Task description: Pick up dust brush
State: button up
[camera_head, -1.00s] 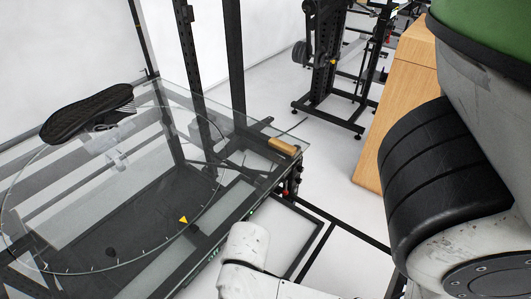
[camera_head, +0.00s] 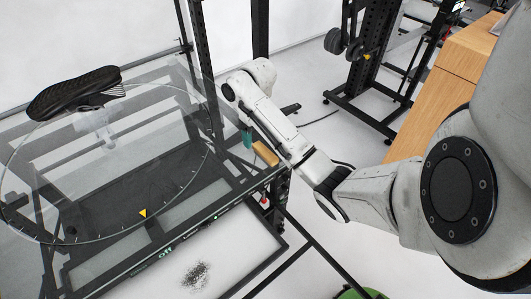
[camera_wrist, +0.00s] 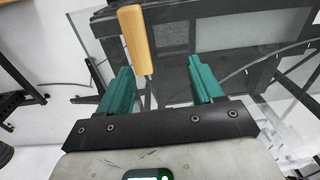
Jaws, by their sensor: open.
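The dust brush shows as a light wooden handle (camera_head: 265,153) lying at the right corner of the glass table. In the wrist view the handle (camera_wrist: 136,38) points toward my gripper and lies beyond the fingertips, nearer the left one. Its bristles cannot be made out. My gripper (camera_wrist: 160,72) has two teal fingers spread apart with nothing between them. In the head view my gripper (camera_head: 246,139) is at the table's right edge, just left of and above the handle, partly hidden by my wrist.
A dark shoe (camera_head: 75,93) sits over the round glass turntable (camera_head: 105,175) on the left. Black frame posts (camera_head: 200,45) rise behind the table. A wooden cabinet (camera_head: 450,85) and a black rack (camera_head: 365,85) stand right. Dark debris (camera_head: 197,274) shows below the table's front edge.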

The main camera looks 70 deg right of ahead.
aim_at(265, 151)
jog(key=d, duration=0.1)
jog(key=s+d, duration=0.2)
jog(key=shift+r+m, duration=0.3)
jog(key=shift+s+f+b, duration=0.15)
jog(key=shift+f+b, duration=0.05)
jog(key=shift+b, duration=0.1)
jog(key=f+b, duration=0.7)
jog(key=f, duration=0.1)
jog(key=shift+w+a+f+b, duration=0.2)
jog(key=shift+b, duration=0.15)
jog(key=shift+f+p, duration=0.3)
jog(key=shift+f, duration=0.6)
jog(key=c, duration=1.2)
jog(key=shift+o, duration=0.2)
jog(key=shift+r, duration=0.15)
